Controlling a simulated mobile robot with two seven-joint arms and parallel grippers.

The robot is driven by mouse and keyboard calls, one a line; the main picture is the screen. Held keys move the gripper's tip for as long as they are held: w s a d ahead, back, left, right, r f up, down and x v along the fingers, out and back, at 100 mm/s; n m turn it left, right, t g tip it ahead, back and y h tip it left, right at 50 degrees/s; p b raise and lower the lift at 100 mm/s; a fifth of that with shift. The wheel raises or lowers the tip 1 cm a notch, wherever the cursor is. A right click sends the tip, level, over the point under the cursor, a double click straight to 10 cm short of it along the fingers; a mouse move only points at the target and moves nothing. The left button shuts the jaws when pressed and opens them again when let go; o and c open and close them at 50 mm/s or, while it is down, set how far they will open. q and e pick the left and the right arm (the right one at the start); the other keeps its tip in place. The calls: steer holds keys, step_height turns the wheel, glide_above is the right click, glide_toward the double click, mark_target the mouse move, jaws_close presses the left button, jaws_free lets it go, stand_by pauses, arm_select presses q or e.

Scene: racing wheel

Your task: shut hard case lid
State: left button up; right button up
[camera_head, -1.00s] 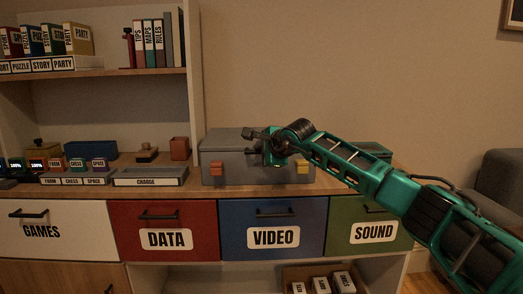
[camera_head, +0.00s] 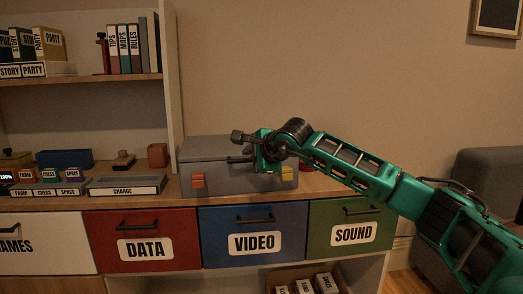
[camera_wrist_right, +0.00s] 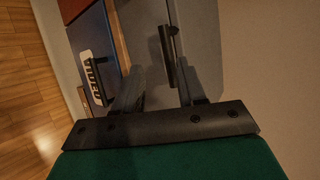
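The grey hard case (camera_head: 210,182) stands on top of the drawer cabinet. Its lid (camera_head: 205,150) lies down over the body; I cannot tell whether it is fully closed. In the right wrist view the fingers (camera_wrist_right: 160,88) are apart before the grey case (camera_wrist_right: 202,35), with nothing seen held. My left gripper is not in view.
Below the case are the red DATA (camera_head: 145,241), blue VIDEO (camera_head: 252,237) and green SOUND (camera_head: 350,229) drawers with dark protruding handles. A CHARGE tray (camera_head: 127,188) stands left of the case. The wall is behind; a grey sofa (camera_head: 490,185) is far right.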

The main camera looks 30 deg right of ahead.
steer(key=v, duration=0.6)
steer(key=shift+r, duration=0.35)
steer(key=shift+s, duration=0.1)
